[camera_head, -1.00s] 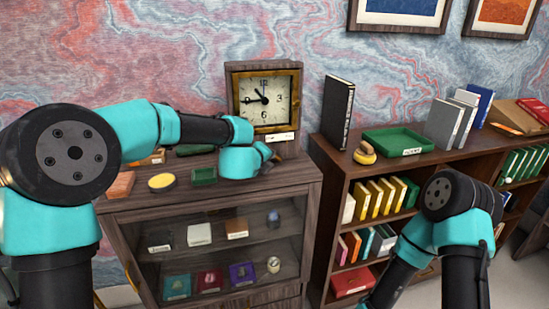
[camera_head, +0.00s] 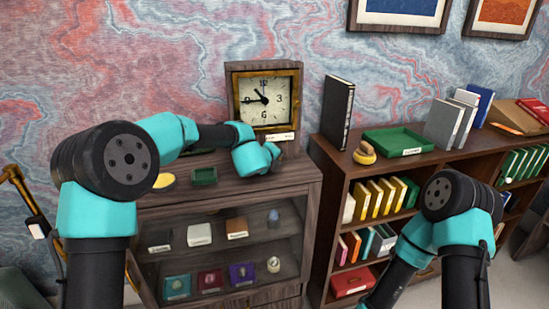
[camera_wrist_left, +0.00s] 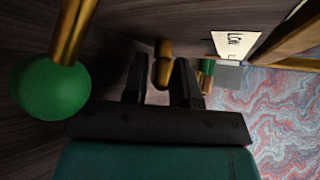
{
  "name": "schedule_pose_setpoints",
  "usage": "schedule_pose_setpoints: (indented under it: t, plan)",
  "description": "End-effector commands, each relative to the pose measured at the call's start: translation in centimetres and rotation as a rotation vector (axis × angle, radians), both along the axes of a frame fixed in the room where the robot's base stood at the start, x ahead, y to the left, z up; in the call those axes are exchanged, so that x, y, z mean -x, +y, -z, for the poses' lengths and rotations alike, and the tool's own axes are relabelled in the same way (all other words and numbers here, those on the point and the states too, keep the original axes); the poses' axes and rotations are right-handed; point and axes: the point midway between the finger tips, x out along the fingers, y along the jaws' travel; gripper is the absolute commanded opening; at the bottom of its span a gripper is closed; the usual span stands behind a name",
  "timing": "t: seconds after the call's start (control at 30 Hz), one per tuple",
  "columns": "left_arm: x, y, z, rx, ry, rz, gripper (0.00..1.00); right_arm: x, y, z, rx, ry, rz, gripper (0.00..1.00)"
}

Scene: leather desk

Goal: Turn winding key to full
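The clock (camera_head: 265,98) stands upright on the cabinet against the wall, with a cream dial in a brass frame. In the left wrist view a small brass piece (camera_wrist_left: 162,68), which looks like the winding key, sits between the fingers of my left gripper (camera_wrist_left: 160,82). The fingers are apart on either side of it, with a gap at least on the left; contact on the right is unclear. In the head view my left wrist hides the key and the fingertips, just below the clock. My right arm shows at the lower right; its gripper is out of frame.
A white label (camera_wrist_left: 236,42) is on the clock's wood.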

Motion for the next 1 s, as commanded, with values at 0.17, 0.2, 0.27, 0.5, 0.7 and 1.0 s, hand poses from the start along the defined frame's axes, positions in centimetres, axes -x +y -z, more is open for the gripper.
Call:
schedule_pose_setpoints:
  t: [0.17, 0.2, 0.27, 0.5, 0.7, 1.0]
  plan:
    - [0.01, 0.00, 0.00, 0.000, 0.000, 0.000, 0.24, 0.00, 0.00, 0.00, 0.000, 0.000, 0.000, 0.43]
    - [0.02, 0.00, 0.01, 0.000, 0.000, 0.000, 0.20, 0.00, 0.00, 0.00, 0.000, 0.000, 0.000, 0.43]
    - [0.01, 0.00, 0.00, 0.000, 0.000, 0.000, 0.14, 0.00, 0.00, 0.00, 0.000, 0.000, 0.000, 0.43]
    - [0.02, 0.00, 0.00, 0.001, 0.000, 0.000, 0.00, 0.00, 0.00, 0.00, 0.000, 0.000, 0.000, 0.43]
    - [0.02, 0.01, 0.00, -0.002, 0.001, 0.000, 0.00, 0.00, 0.00, 0.00, 0.000, 0.000, 0.000, 0.43]
    - [0.02, -0.01, 0.01, -0.031, 0.006, -0.005, 0.00, 0.00, 0.00, 0.00, 0.000, 0.000, 0.000, 0.43]
